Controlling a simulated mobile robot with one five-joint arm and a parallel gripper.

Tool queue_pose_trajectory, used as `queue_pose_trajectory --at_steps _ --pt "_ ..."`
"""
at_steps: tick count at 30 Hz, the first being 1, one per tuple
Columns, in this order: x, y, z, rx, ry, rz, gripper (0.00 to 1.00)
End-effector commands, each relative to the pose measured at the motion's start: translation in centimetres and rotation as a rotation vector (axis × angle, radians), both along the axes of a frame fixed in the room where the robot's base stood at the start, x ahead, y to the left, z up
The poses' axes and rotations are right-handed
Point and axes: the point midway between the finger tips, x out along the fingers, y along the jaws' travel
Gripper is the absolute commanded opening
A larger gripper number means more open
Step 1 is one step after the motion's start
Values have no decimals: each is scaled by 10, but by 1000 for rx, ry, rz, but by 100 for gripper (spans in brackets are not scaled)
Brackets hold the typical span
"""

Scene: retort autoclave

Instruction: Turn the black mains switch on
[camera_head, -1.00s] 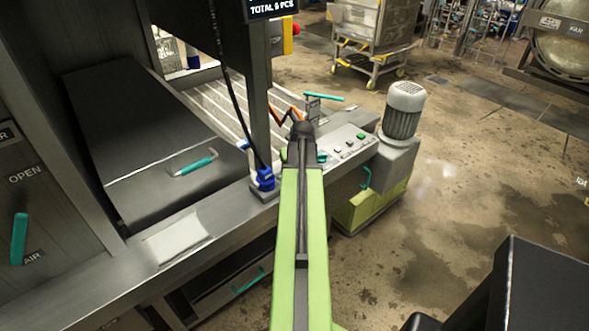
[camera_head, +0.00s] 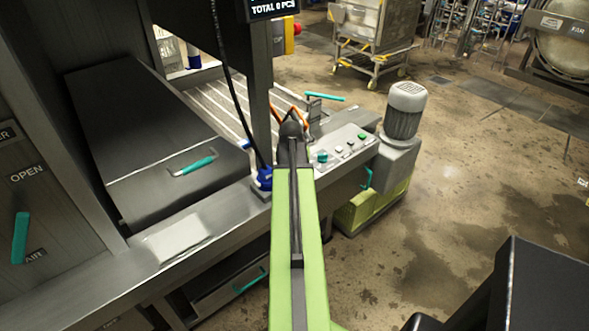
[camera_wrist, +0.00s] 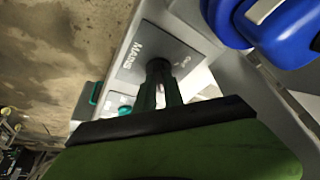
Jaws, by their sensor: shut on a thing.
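The black mains switch (camera_wrist: 158,66) is in the wrist view, on a grey plate (camera_wrist: 137,66) lettered MAINS. A short word near its right side looks like OFF. My gripper (camera_wrist: 161,84) is shut on the switch, its two dark green fingers on either side of it. They hide much of the switch, so its exact setting is hard to read. In the head view my green arm reaches to the machine beside the upright post, and its dark end hides the switch.
A control panel (camera_head: 345,147) with several buttons is right of my arm's end. A blue fitting (camera_wrist: 285,30) is close by in the wrist view. A grey motor (camera_head: 405,110) stands at the panel's right. Open floor (camera_head: 480,200) lies further right.

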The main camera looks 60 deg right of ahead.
Motion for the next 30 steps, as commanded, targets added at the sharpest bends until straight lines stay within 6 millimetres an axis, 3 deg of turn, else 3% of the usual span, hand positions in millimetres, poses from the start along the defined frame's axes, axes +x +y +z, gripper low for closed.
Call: queue_pose_trajectory --at_steps 5,6,11,23,30 --pt "-1 0 0 3 1 -2 0" --pt "-1 0 0 3 1 -2 15" --pt "-1 0 0 1 1 -1 35" --pt "-2 2 7 0 0 -1 35" --pt "-8 15 45 0 0 -1 35"
